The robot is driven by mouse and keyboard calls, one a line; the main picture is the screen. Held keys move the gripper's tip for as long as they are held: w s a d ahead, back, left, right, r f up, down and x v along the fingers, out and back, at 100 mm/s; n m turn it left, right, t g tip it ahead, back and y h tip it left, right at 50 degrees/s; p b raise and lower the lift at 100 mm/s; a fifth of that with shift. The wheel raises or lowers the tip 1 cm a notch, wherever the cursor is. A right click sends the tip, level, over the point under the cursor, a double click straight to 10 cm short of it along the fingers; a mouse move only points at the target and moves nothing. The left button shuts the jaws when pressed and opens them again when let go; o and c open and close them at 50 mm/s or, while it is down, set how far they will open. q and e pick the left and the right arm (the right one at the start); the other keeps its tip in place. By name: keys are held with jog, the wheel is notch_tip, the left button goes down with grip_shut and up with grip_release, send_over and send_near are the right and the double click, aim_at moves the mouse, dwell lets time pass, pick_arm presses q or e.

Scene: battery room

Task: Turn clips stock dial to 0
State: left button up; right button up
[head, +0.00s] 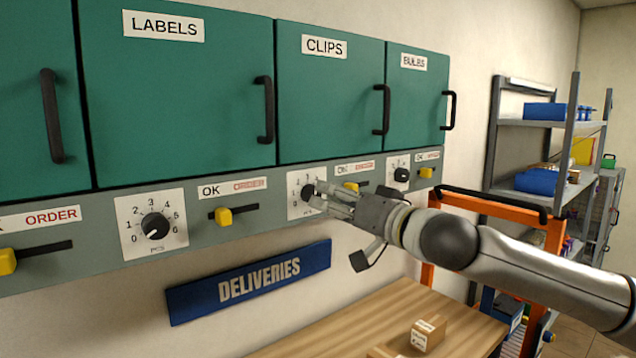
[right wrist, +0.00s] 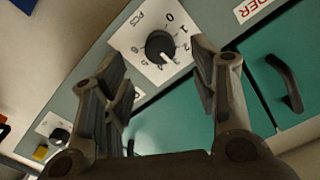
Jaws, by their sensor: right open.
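The clips stock dial (head: 308,192) is a black knob on a white numbered plate below the green CLIPS door (head: 330,95). My right gripper (head: 324,198) is in front of it and partly covers the plate in the head view. In the right wrist view, the knob (right wrist: 160,46) shows between the two open fingers of my right gripper (right wrist: 160,65), with no visible contact. The plate (right wrist: 125,42) carries PCS and a scale from 0. The white pointer mark appears to be near 3, but it is small. My left gripper is not in view.
The LABELS dial (head: 155,226) and the BULBS dial (head: 401,174) flank it. Yellow OK/ORDER sliders (head: 223,216) sit between dials. Black door handles (head: 265,110) stick out above. A wooden table (head: 385,318) with small boxes (head: 428,332) lies below.

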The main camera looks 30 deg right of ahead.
aim_at(316, 193)
jog(key=w+p, duration=0.1)
jog(key=w, duration=0.1)
jog(key=w+p, duration=0.1)
jog(key=p, duration=0.1)
jog(key=shift+w+a+r, duration=0.15)
jog(key=shift+w+r, duration=0.05)
jog(key=shift+w, duration=0.15)
jog(key=shift+w+a+f+p, duration=0.1)
jog(key=shift+w+f+p, duration=0.15)
jog(key=shift+w+p, duration=0.5)
jog(key=shift+w, duration=0.15)
jog(key=c, duration=1)
